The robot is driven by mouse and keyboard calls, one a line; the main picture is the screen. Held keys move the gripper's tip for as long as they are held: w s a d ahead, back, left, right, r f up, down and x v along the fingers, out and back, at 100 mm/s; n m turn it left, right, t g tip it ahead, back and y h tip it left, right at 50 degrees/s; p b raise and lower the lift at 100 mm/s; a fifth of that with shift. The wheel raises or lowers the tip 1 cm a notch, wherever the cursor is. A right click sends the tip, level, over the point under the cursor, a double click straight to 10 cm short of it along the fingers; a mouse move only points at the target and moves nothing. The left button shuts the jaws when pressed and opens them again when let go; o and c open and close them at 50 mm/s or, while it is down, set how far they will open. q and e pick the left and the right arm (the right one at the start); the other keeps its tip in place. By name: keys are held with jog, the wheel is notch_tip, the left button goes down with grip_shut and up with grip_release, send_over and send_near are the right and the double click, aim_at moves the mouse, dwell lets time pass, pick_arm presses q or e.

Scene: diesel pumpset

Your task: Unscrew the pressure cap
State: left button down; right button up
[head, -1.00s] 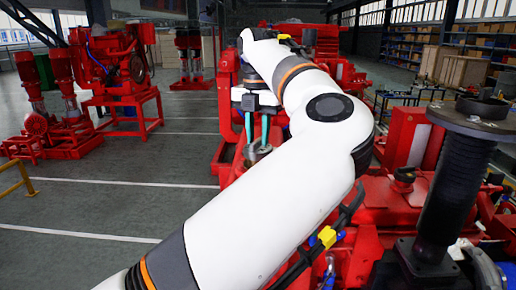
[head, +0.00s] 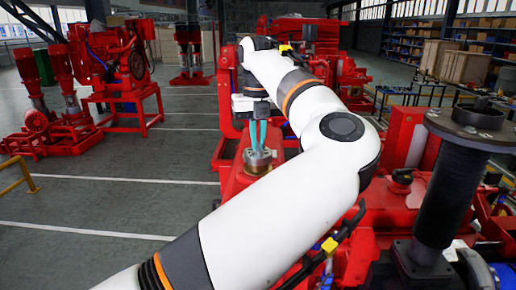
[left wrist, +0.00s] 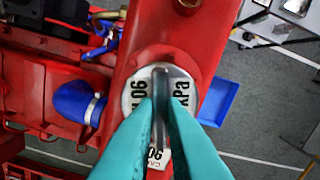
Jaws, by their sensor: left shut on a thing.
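The pressure cap (left wrist: 175,92) is a round silver disc with black lettering and a raised bar across its middle. It sits on a red neck of the engine. In the head view the cap (head: 258,163) is a small metal disc below my left fingertips. My left gripper (left wrist: 161,100) has teal fingers, shut on the cap's raised bar from both sides. In the head view the left gripper (head: 259,149) points down onto the cap. The fingers hide part of the cap's lower face. My right gripper is not in view.
Red engine parts surround the cap. A blue hose end (left wrist: 76,103) with a clamp lies left of it, and a blue tray-like piece (left wrist: 219,101) lies right. A black cylinder (head: 451,190) stands at the right. Open grey floor (head: 110,205) lies to the left.

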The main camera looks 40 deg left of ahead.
aim_at(258, 145)
pick_arm(q)
jog(key=shift+n, duration=0.3)
jog(key=shift+r, duration=0.35)
jog(key=shift+r, duration=0.75)
jog(key=shift+r, duration=0.15)
jog(key=shift+r, duration=2.4)
